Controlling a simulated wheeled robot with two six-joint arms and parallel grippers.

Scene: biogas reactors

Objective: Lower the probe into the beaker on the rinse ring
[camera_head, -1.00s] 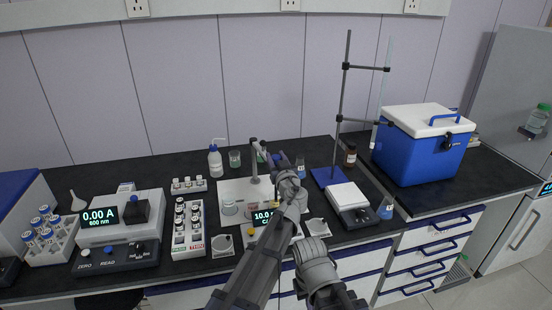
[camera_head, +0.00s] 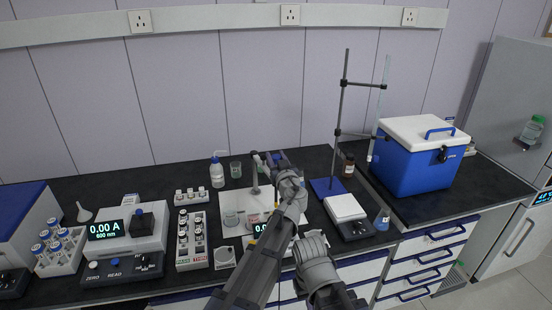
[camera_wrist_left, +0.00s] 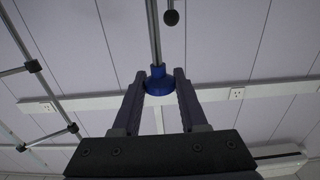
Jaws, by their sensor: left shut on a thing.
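My left gripper (camera_head: 268,161) is over the back part of a white board (camera_head: 233,197), beside an upright grey post (camera_head: 255,178). In the left wrist view its fingers (camera_wrist_left: 158,88) are shut on the blue cap of the probe (camera_wrist_left: 158,80). The probe's lower end is hidden in the head view. A clear beaker (camera_head: 231,218) stands at the board's left front. A second beaker with reddish contents (camera_head: 252,217) is to its right. I cannot tell which one is on the rinse ring.
A meter display (camera_head: 262,230) is partly behind my arm. A wash bottle (camera_head: 217,171) and a green-tinted beaker (camera_head: 236,171) stand behind the board. A vial rack (camera_head: 191,240) is left; a balance (camera_head: 347,209) and tall stand (camera_head: 338,130) are right.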

